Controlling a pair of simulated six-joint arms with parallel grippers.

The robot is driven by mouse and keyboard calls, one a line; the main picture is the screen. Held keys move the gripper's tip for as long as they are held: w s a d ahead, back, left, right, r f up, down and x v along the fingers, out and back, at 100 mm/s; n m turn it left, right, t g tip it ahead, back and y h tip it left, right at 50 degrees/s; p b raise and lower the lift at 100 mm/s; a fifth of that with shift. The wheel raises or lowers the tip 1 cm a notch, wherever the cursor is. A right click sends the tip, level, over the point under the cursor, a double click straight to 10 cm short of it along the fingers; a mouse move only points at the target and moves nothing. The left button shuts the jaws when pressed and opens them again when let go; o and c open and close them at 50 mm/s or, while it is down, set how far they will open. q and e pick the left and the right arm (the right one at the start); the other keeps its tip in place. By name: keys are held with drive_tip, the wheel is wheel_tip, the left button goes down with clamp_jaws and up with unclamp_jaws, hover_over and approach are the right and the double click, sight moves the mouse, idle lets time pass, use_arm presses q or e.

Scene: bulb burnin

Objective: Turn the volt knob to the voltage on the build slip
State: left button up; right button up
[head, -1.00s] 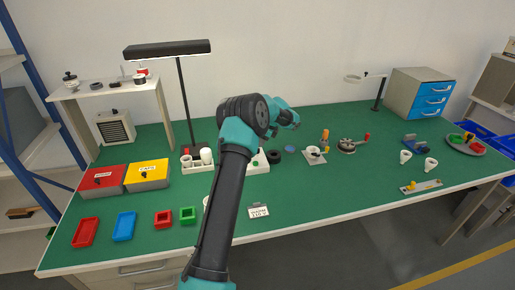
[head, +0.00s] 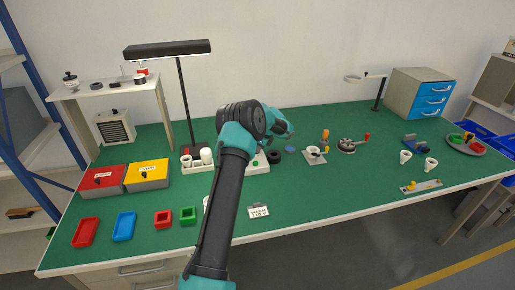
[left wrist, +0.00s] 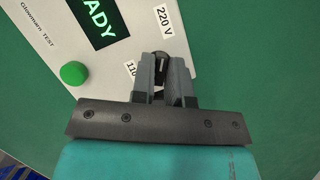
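The test unit is a pale box with a lit green display reading "ADY" in the left wrist view (left wrist: 98,22). Its volt knob (left wrist: 161,65) is small and dark with a white mark. A "220 V" label (left wrist: 164,20) and a partly hidden "110" label (left wrist: 130,69) flank it. My left gripper (left wrist: 162,72) has its fingers close together on either side of the knob and appears shut on it. In the head view my left arm hides the knob and much of the unit (head: 258,168). The build slip (head: 259,212) stands near the front edge, its print small. My right gripper is out of view.
A green button (left wrist: 73,73) sits beside the display. A white tray with bulbs (head: 190,163) and a lamp post (head: 186,100) stand left of the unit. A black ring (head: 274,156) lies to the right.

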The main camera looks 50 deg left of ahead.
use_arm(q)
clamp_jaws()
drive_tip(key=shift+n, duration=0.4)
drive_tip(key=n+g, duration=0.1)
drive_tip(key=n, duration=0.1)
drive_tip(key=n+h, duration=0.1)
drive_tip(key=n, duration=0.2)
drive_tip(key=shift+a+f+g+h, duration=0.1)
drive_tip(key=shift+g+h, duration=0.2)
drive_tip(key=shift+g, duration=0.1)
drive_tip(key=n+h, duration=0.1)
drive_tip(key=n, duration=0.2)
drive_tip(key=n+h, duration=0.1)
drive_tip(key=n, duration=0.2)
drive_tip(key=shift+a+n+g, duration=0.1)
drive_tip(key=shift+n+g, duration=0.2)
drive_tip(key=n+h, duration=0.2)
drive_tip(key=n, duration=0.3)
drive_tip(key=n+t+h, duration=0.1)
drive_tip(key=n, duration=0.2)
drive_tip(key=n+t+h, duration=0.1)
drive_tip(key=n, duration=0.2)
drive_tip(key=shift+f+n, duration=0.1)
drive_tip(key=shift+n, duration=0.2)
drive_tip(key=o, duration=0.5)
unclamp_jaws()
drive_tip(key=shift+o, duration=0.2)
